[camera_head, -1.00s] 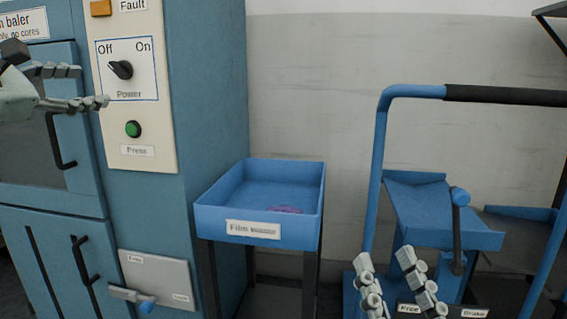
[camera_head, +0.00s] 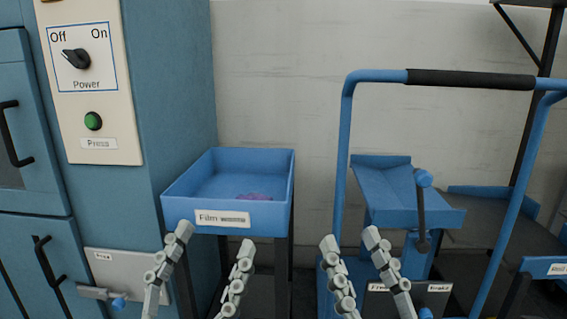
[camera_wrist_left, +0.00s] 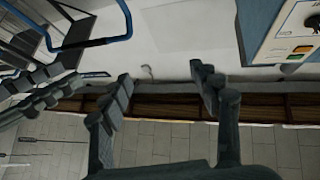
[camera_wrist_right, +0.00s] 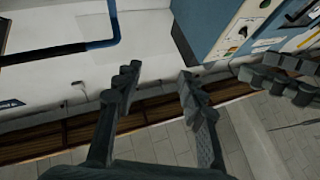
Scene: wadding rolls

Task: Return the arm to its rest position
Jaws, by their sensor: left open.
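My left gripper (camera_head: 212,250) is at the bottom of the head view, in front of the blue film tray, with its two fingers spread apart and nothing between them. Its fingers also show open and empty in the left wrist view (camera_wrist_left: 160,85). My right gripper (camera_head: 352,246) is to its right, in front of the blue cart, also with fingers apart and empty. It shows open in the right wrist view (camera_wrist_right: 158,82). The two grippers are side by side at similar height. Neither visibly holds anything.
The blue film tray (camera_head: 180,207) stands on dark legs and holds a small pink piece (camera_head: 254,197). The baler's power switch (camera_head: 76,59) points to Off, above a green Press button (camera_head: 93,121). A blue cart with a tall handle (camera_head: 345,150) stands at the right.

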